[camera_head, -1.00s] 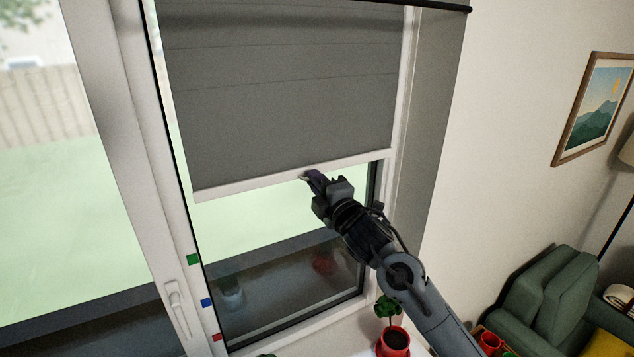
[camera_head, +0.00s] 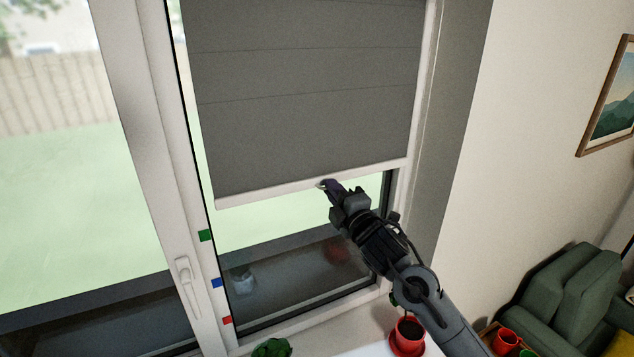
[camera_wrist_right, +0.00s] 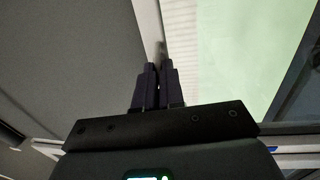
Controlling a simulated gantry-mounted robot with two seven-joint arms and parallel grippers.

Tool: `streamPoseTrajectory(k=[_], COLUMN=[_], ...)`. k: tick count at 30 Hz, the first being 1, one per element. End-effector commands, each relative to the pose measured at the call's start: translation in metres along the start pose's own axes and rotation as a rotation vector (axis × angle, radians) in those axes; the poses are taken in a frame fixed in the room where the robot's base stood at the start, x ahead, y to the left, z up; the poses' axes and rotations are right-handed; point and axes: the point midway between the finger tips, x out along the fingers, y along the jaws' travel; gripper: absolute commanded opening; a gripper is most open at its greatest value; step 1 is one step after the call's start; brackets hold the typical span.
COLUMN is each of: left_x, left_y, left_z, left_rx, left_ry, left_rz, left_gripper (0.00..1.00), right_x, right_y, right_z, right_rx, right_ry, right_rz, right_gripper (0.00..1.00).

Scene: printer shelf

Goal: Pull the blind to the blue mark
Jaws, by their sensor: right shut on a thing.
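The grey blind (camera_head: 305,100) hangs over the right window pane, with a white bottom bar (camera_head: 265,192). The blue mark (camera_head: 216,283) is on the white frame left of this pane, between a green mark (camera_head: 205,236) above and a red mark (camera_head: 227,320) below. The bar's left end is above the green mark. My right gripper (camera_head: 326,185) is shut on the bottom bar near its middle. In the right wrist view its dark fingers (camera_wrist_right: 158,75) are close together at the pale bar (camera_wrist_right: 150,35), beside the grey blind (camera_wrist_right: 75,60). My left gripper is not in view.
A red potted plant (camera_head: 407,335) stands on the sill below my right arm, and another green plant (camera_head: 272,348) is at the bottom edge. A window handle (camera_head: 186,285) is on the left frame. A green armchair (camera_head: 560,300) stands at the right.

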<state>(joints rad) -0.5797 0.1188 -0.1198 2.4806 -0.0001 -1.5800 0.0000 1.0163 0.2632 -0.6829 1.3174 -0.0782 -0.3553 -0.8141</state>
Motion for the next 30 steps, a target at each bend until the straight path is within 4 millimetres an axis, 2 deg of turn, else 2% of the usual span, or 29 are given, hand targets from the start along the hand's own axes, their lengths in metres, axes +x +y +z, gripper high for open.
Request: streamPoseTrajectory(k=[1,3,9,15,21,30], left_x=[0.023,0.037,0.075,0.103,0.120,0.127], left_y=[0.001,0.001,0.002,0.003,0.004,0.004], left_z=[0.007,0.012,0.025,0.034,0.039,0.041], left_rx=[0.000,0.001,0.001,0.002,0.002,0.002], left_ry=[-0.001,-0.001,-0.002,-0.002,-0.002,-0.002], left_rz=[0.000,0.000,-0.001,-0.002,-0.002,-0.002], left_gripper=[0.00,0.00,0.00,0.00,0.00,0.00], right_x=[-0.006,-0.010,-0.019,-0.026,-0.031,-0.033], right_y=[-0.034,-0.059,-0.126,-0.180,-0.214,-0.231], right_z=[0.004,0.006,0.005,0.006,0.006,0.007], right_rx=[0.000,-0.001,0.000,0.000,0.000,0.000], right_ry=[-0.006,-0.008,-0.007,-0.008,-0.007,-0.007], right_rz=[-0.008,-0.008,-0.007,-0.007,-0.006,-0.003], right_gripper=[0.00,0.00,0.00,0.00,0.00,0.00])
